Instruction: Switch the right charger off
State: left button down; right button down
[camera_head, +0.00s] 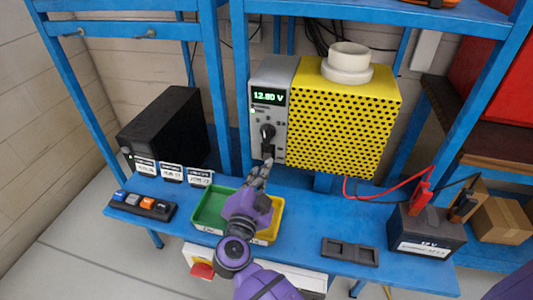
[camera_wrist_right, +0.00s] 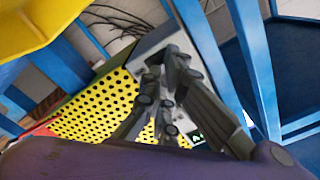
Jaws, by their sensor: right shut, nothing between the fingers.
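The charger with the yellow perforated casing (camera_head: 345,115) sits on the blue bench, right of the middle in the head view. Its grey front panel (camera_head: 283,142) has a lit green display (camera_head: 268,97) reading about 12.80 V and a black knob (camera_head: 267,132). A dark part, perhaps a switch, shows below the knob. My right gripper (camera_head: 267,164) is shut and empty, its fingertips just below the knob at the panel's lower part. I cannot tell if they touch it. In the wrist view the yellow casing (camera_wrist_right: 92,105) is beside the fingers. My left gripper is not in view.
Green and yellow bins (camera_head: 210,207) lie under my right gripper. A black box (camera_head: 165,130) stands at the left, a button strip (camera_head: 140,206) in front. A 12 V battery (camera_head: 425,232) with red and black clamps is at the right. Blue posts (camera_head: 240,80) flank the charger.

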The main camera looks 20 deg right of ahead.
aim_at(267, 158)
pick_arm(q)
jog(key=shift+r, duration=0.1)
